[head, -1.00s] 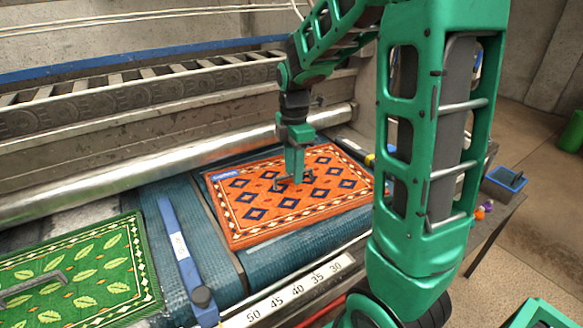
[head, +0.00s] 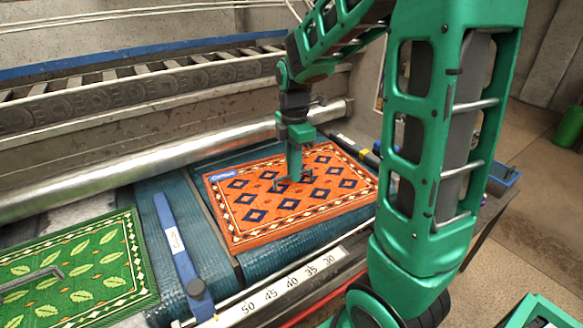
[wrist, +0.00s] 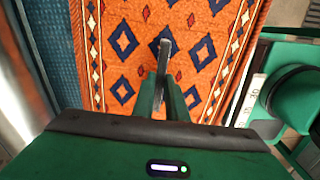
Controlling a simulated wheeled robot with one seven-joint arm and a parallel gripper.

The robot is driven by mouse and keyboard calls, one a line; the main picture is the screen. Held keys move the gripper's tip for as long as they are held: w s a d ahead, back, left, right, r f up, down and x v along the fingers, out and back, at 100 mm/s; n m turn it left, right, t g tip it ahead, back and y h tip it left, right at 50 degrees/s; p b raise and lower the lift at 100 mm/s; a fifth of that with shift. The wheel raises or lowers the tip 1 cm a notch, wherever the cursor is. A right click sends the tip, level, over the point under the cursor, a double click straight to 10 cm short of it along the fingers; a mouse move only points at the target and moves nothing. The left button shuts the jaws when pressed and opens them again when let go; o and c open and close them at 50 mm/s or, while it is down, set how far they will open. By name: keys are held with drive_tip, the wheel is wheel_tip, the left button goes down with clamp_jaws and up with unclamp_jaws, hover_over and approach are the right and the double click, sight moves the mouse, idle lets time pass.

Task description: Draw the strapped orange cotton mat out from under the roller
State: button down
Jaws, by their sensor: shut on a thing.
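The orange cotton mat (head: 250,220) with dark blue diamonds and a cream-patterned border lies flat on the blue-green bed, in front of the silver roller (head: 150,160). A gap of bare bed shows between its far edge and the roller. A small blue label (head: 222,174) sits at its far left corner. My gripper (head: 293,181) points down at the middle of the mat, shut on the dark strap handle (head: 277,186) there. The wrist view also shows the mat (wrist: 200,30) under my gripper (wrist: 163,95), with the grey strap (wrist: 165,47) between the fingers.
A green leaf-patterned mat (head: 90,262) with a grey handle lies at left. A blue bar (head: 178,250) with a dark knob stands between the mats. A numbered scale strip (head: 290,288) runs along the front edge. A blue tray (head: 503,176) is at right.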

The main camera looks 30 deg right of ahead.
drive_tip(key=c, duration=1.7)
unclamp_jaws()
drive_tip(key=shift+r, duration=0.1)
wheel_tip(320, 180, up, 11)
drive_tip(key=shift+f, duration=0.2)
drive_tip(key=s+d+f+m, duration=0.1)
drive_tip(key=s+f+m, duration=0.1)
drive_tip(key=s+m, duration=0.5)
drive_tip(key=s+d+f+m, duration=0.1)
drive_tip(key=s+f+m, duration=0.2)
drive_tip(key=s+m, duration=0.5)
drive_tip(key=s+d+f+m, duration=0.1)
drive_tip(key=s+f+m, duration=0.2)
drive_tip(key=s+m, duration=0.5)
drive_tip(key=shift+s+d, duration=0.25)
drive_tip(key=shift+s, duration=0.35)
